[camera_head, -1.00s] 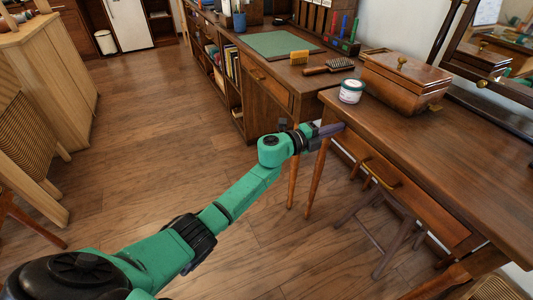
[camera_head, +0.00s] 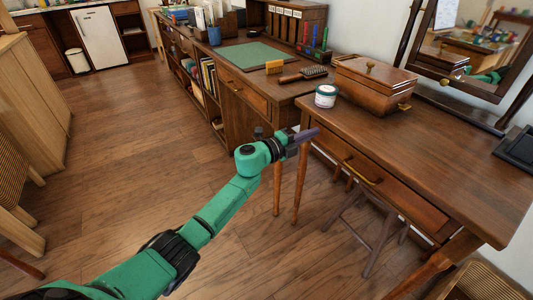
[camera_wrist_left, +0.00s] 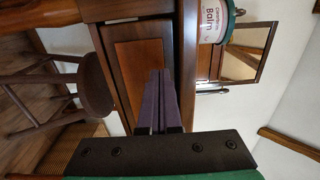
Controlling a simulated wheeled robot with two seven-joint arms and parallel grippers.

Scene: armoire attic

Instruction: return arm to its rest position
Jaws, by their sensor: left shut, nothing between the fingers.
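My left arm (camera_head: 222,205) reaches in from the lower left, over the floor. My right gripper is not in view.
A balm jar (camera_head: 326,95), a wooden box (camera_head: 373,85) and a mirror (camera_head: 480,52) stand on the table. A stool (camera_head: 370,225) is under it. The floor at left is clear.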

